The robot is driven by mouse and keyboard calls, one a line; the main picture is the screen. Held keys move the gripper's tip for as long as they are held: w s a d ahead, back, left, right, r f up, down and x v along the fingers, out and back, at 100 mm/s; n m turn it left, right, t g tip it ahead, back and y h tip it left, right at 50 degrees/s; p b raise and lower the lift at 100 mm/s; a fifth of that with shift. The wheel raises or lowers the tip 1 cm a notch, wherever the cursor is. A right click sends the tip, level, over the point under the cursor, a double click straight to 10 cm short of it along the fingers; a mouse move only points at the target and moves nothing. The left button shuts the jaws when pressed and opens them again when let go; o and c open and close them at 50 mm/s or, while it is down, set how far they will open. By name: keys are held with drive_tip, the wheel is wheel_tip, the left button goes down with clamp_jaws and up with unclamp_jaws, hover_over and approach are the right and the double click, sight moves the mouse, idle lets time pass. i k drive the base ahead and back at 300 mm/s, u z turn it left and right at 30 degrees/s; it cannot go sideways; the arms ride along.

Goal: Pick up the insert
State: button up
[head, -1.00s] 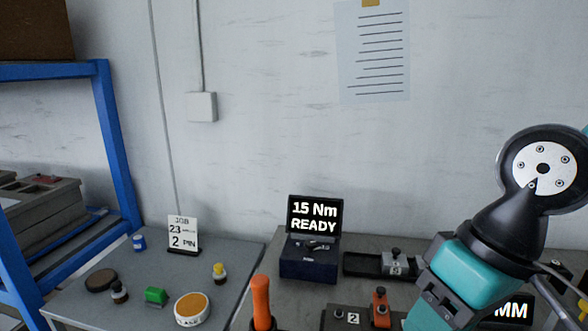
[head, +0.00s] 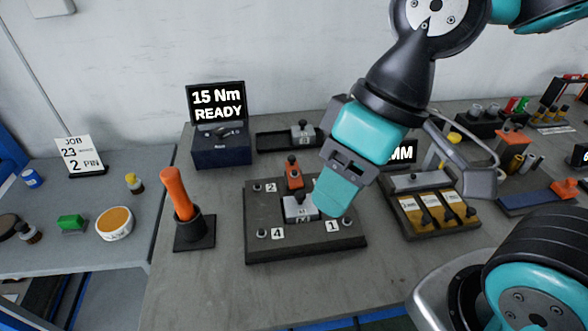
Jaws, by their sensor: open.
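My gripper (head: 335,198) is open, its teal fingers pointing down over the right part of a dark square fixture plate (head: 345,240). A silver block with a dark knob (head: 297,207) sits in the middle of the plate, just left of the fingers, and they may hide part of it. I cannot tell whether they touch it. A similar silver block (head: 302,133) stands in a black tray (head: 268,141) behind the plate. Which block is the insert I cannot tell. An orange clamp piece (head: 293,172) stands at the plate's back edge, by several number tags.
An orange-handled tool (head: 176,190) stands in a black holder left of the plate. A blue box with a "15 Nm READY" display (head: 216,104) is behind. A case with yellowish compartments (head: 425,213) is to the right. The bench front-left is clear.

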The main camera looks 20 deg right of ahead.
sight(300, 207)
drive_tip(key=z, duration=2.35)
drive_tip(key=k, duration=1.1)
drive_tip(key=u, duration=1.55)
drive_tip(key=i, duration=0.5)
drive_tip(key=u, duration=0.05)
